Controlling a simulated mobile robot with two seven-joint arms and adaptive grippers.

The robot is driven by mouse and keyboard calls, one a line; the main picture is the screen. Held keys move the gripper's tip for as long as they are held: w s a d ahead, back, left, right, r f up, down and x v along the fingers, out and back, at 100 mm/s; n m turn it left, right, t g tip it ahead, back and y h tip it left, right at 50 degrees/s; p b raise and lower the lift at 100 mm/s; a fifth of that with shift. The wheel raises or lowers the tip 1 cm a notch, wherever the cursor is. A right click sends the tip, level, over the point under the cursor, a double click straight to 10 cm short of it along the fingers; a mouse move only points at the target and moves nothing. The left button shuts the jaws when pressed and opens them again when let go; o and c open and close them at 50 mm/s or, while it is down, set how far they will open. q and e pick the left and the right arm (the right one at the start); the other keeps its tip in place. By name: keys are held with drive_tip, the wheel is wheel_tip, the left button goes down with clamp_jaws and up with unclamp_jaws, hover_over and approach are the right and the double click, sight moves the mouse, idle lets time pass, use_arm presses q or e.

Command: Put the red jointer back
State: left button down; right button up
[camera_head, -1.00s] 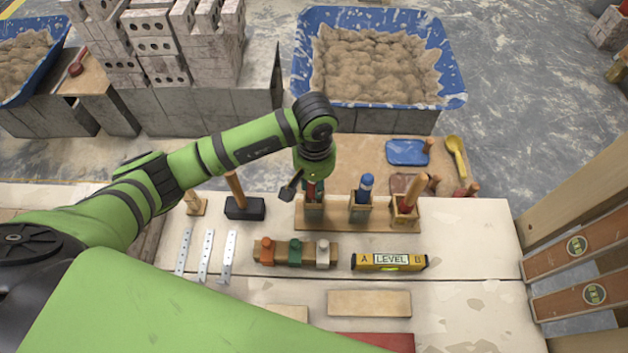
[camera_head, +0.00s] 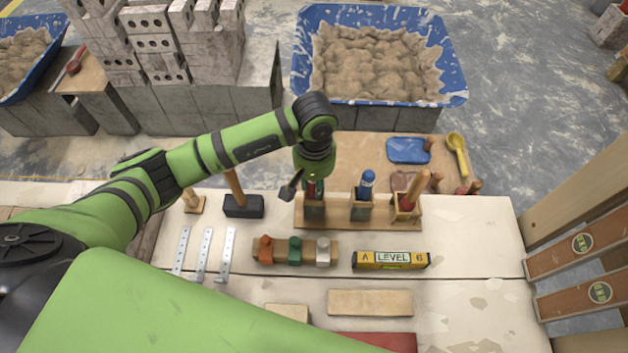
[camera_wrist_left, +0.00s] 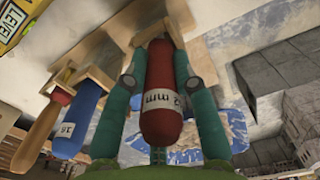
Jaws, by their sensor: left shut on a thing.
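The red jointer (camera_wrist_left: 163,95) shows in the left wrist view as a red handle with a white band marked "2 mm". My left gripper (camera_head: 314,180) is shut on it, with green fingers on both sides of the handle. In the head view the gripper is over the left box of the wooden holder (camera_head: 337,215). The red handle's far end is at a wooden box in the wrist view; its lower part is hidden, so how deep it sits is unclear. A blue-handled tool (camera_head: 366,184) stands in the middle box. My right gripper is not in view.
The right box holds a wooden-handled tool (camera_head: 415,190). A mallet (camera_head: 243,205) stands left of the holder. A yellow level (camera_head: 391,260) and a block with coloured pegs (camera_head: 295,250) lie in front. A blue mortar tub (camera_head: 453,75) is behind.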

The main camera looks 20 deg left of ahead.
use_arm(q)
drive_tip(key=shift+f+b, duration=0.35)
drive_tip(key=c, duration=0.9)
unclamp_jaws()
drive_tip(key=shift+r, duration=0.15)
wheel_tip(320, 180, up, 12)
drive_tip(key=shift+f, duration=0.1)
